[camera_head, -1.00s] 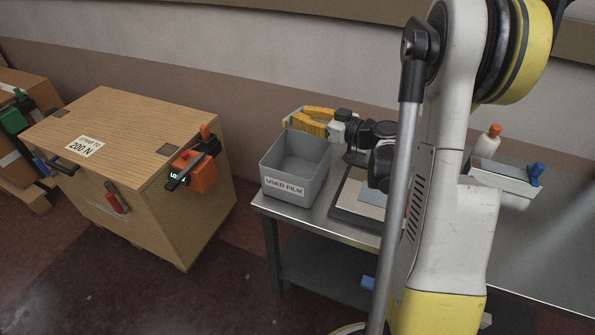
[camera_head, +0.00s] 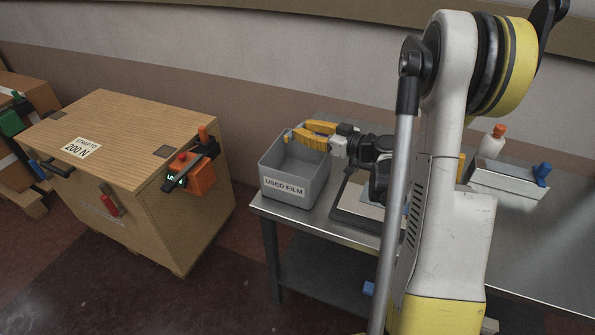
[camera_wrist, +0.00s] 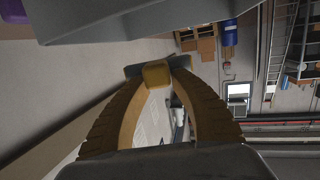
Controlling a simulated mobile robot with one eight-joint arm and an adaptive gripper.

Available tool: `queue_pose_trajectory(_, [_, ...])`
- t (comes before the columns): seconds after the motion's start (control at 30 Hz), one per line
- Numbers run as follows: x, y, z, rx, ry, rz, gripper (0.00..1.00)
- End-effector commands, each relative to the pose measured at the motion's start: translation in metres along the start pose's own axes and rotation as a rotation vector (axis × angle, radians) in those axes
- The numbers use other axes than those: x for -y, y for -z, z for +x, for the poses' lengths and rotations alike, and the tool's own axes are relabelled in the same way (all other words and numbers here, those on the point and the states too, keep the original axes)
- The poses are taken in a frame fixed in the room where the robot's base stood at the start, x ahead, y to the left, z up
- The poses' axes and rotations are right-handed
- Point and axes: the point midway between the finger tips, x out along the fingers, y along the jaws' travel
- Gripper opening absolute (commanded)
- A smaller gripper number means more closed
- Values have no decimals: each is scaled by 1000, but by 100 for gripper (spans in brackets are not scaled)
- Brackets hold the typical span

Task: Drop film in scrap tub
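The grey scrap tub (camera_head: 283,190), labelled USED FILM, stands on the near left corner of the metal bench. My gripper (camera_head: 290,136), with yellow fingers, is over the tub's back rim, coming in from the right. In the wrist view, the fingers of my gripper (camera_wrist: 157,72) bow outward and come together at the tips, with a small orange-yellow block shape between grey pads. I cannot tell whether that shape is part of the fingers. The tub's wall (camera_wrist: 150,20) crosses the top of the wrist view. I make out no film in the gripper or the tub.
A wooden crate (camera_head: 90,135) with an orange clamp tool (camera_head: 198,175) stands left of the bench. A tray-like grey box (camera_head: 505,178) and a white bottle with an orange cap (camera_head: 494,142) are on the bench (camera_head: 535,235) at right. A flat panel lies beside the tub.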

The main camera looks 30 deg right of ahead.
Motion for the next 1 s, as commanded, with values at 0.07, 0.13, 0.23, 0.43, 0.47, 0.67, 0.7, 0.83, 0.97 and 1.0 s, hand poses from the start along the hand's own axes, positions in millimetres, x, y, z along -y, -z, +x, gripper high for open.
queue_pose_trajectory(0.07, [0, 0, 0, 0, 0, 0, 48])
queue_pose_trajectory(0.13, [0, 0, 0, 0, 0, 0, 48])
queue_pose_trajectory(0.23, [0, 0, 0, 0, 0, 0, 48])
queue_pose_trajectory(0.43, [-1, 0, -7, 0, -2, 0, 48])
queue_pose_trajectory(0.47, [-1, 0, -11, 0, -3, 0, 48])
queue_pose_trajectory(0.67, [-1, 0, -52, 0, -5, 1, 48])
queue_pose_trajectory(0.7, [-1, 0, -61, 0, -5, 1, 48])
queue_pose_trajectory(0.83, [-1, 0, -89, 1, -4, 0, 48])
queue_pose_trajectory(0.97, [-1, 0, -108, 0, -3, 1, 48])
queue_pose_trajectory(1.0, [-1, 0, -113, 0, -2, 1, 48])
